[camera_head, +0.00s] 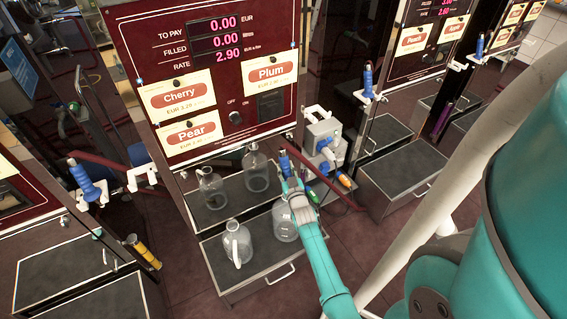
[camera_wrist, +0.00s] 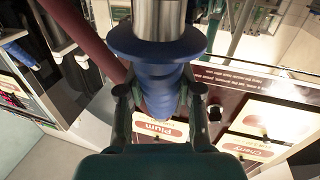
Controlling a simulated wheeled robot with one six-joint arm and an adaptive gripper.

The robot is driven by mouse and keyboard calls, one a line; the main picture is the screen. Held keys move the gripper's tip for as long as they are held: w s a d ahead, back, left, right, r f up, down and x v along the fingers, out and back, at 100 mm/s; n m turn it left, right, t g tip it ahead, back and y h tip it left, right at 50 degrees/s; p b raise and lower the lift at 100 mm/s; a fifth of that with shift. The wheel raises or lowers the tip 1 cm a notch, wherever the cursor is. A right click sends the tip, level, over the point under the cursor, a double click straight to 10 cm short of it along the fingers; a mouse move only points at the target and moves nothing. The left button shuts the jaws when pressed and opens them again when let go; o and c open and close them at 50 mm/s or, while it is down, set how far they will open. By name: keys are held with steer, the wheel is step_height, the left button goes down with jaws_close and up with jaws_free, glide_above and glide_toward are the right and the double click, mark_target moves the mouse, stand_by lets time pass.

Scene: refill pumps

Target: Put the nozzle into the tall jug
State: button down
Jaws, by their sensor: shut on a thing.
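My gripper (camera_head: 291,182) is shut on a blue nozzle (camera_head: 285,164) above the front right of the pump's trays. In the wrist view the nozzle (camera_wrist: 160,75) sits between both fingers (camera_wrist: 160,98), with a metal part at its top; its outlet end is not clear. Clear glass jugs stand upright below: one at the back left (camera_head: 211,188), one at the back right (camera_head: 256,172), one at the front left (camera_head: 237,243), and one at the front right (camera_head: 284,224), partly hidden by my gripper. I cannot tell surely which is the tall one. The nozzle appears apart from the jugs.
The pump panel (camera_head: 217,100) with Cherry, Plum and Pear labels rises behind the jugs. A holder with coloured nozzles (camera_head: 326,140) is close to the right of my gripper. A dark red hose (camera_wrist: 88,30) runs beside the nozzle. Another blue nozzle (camera_head: 84,183) hangs at left.

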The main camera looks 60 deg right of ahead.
steer(key=shift+f, duration=0.25)
stand_by(0.3)
steer(key=shift+d+f, duration=0.1)
steer(key=shift+f, duration=3.6)
steer(key=c, duration=0.7)
jaws_free()
steer(key=shift+f, duration=0.1)
steer(key=v, duration=1.2)
